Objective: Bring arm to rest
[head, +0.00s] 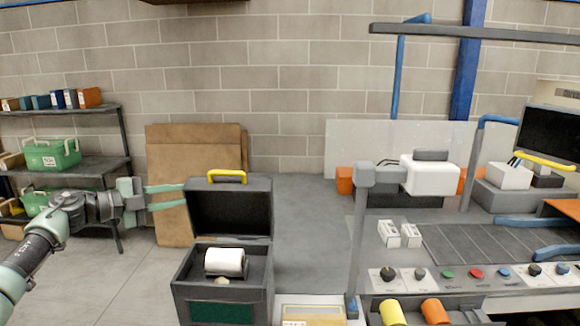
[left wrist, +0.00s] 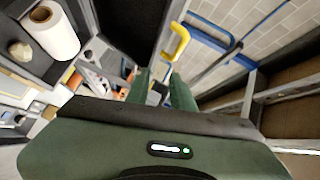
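My left gripper (head: 183,195) reaches in from the left side of the head view. Its two pale green fingers are apart, with nothing between them. It is in front of the brown cardboard sheets and to the left of the open lid of the dark case (head: 181,285). In the left wrist view the green fingers (left wrist: 159,88) also stand apart and empty. My right gripper is in neither view.
The dark case has a yellow handle (head: 228,176) on its lid and holds a white roll (head: 224,262). A shelf rack with green bins (head: 52,154) stands at the left. Brown cardboard sheets (head: 170,150) lean on the wall. A control bench (head: 450,278) fills the right.

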